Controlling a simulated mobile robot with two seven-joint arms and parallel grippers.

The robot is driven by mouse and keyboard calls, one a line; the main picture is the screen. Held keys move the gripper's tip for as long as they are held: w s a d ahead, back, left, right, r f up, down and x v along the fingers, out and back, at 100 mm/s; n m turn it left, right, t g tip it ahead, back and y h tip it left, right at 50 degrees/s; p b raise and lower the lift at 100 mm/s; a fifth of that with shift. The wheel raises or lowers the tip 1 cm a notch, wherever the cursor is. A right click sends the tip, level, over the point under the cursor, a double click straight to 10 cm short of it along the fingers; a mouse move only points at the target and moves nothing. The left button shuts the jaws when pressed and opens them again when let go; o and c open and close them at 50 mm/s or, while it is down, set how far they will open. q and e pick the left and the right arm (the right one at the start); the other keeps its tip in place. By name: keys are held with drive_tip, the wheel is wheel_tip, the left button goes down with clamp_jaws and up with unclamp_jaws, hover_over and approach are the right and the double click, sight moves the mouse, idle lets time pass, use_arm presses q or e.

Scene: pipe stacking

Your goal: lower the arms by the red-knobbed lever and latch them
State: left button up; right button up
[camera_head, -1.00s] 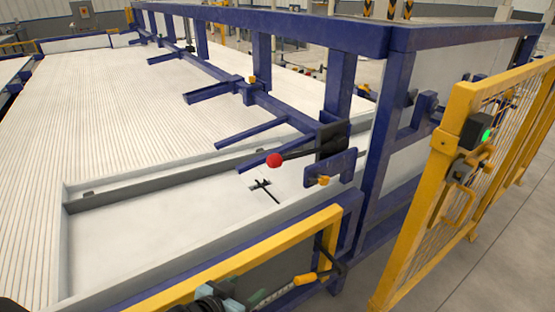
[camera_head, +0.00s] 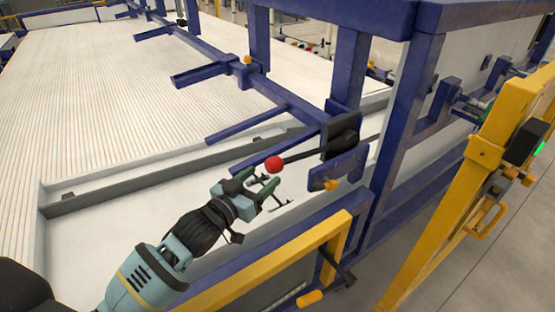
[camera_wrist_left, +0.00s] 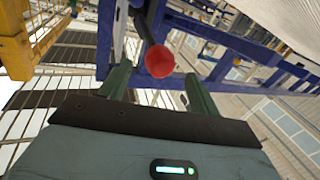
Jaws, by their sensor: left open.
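The lever's red knob (camera_head: 275,163) sits at the left end of a black rod (camera_head: 302,156) that runs from a black bracket (camera_head: 340,135) on the blue frame. Several blue arms (camera_head: 238,136) stick out from the frame over the white bed. A small orange-yellow knob (camera_head: 330,184) is on the blue plate below the bracket, possibly the latch. My left gripper (camera_head: 258,180) is open, just below and left of the red knob. In the left wrist view the red knob (camera_wrist_left: 160,61) shows between and beyond the open fingers (camera_wrist_left: 158,83). My right gripper is not in view.
A yellow rail (camera_head: 270,258) on a blue frame runs along the near side below my left arm. The ribbed white bed (camera_head: 120,100) is clear at the left.

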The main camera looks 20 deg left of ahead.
sight(278, 163)
use_arm(q)
drive_tip(key=shift+w+d, duration=0.15)
drive_tip(key=shift+w, duration=0.1)
drive_tip(key=shift+x, duration=3.55)
